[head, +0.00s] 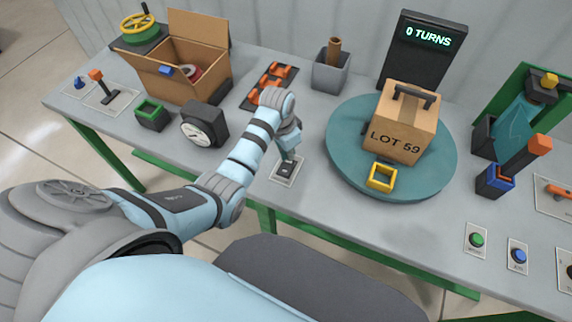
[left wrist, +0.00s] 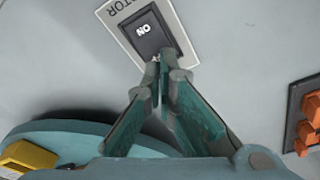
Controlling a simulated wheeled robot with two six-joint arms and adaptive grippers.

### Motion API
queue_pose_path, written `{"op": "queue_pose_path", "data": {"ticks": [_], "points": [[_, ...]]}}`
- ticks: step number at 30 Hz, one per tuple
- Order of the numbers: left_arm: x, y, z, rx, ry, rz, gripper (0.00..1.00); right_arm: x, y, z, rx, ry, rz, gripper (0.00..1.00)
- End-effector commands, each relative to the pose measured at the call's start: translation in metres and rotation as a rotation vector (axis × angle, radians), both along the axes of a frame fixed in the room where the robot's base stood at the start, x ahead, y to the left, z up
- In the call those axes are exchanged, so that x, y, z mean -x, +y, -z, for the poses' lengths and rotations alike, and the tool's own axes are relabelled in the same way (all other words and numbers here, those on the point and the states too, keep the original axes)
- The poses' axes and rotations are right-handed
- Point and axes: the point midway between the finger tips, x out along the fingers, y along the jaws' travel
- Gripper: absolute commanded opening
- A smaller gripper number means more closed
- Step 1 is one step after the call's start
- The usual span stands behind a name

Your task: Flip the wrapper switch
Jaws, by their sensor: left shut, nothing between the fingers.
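A black rocker switch (head: 285,171) sits on a small pale plate at the front of the table, left of the round turntable. The left wrist view shows the rocker (left wrist: 148,32) close up, marked "ON", on a plate whose label partly reads "TOR". My left gripper (head: 290,157) points down at this switch. Its fingertips (left wrist: 166,70) are shut and empty, at the rocker's near edge; I cannot tell whether they touch it. The teal turntable (head: 345,160) carries a carton (head: 412,110) marked "LOT 59". A dark display (head: 424,48) reads "0 TURNS". My right gripper is out of view.
A yellow square ring (head: 381,177) lies at the turntable's front. A green button (head: 477,240) and a blue button (head: 518,256) are at right. A dial gauge (head: 204,127), green holder (head: 151,114) and open carton (head: 205,32) stand at left. Orange parts (head: 268,84) lie behind my arm.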

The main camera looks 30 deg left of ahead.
Motion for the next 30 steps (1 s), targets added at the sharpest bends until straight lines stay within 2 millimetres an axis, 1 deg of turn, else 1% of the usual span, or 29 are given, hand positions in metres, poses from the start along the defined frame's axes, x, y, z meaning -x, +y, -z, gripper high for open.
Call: {"op": "queue_pose_path", "data": {"ticks": [30], "points": [[0.000, 0.000, 0.015, 0.000, 0.000, 0.000, 0.00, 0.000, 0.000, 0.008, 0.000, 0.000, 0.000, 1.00]]}}
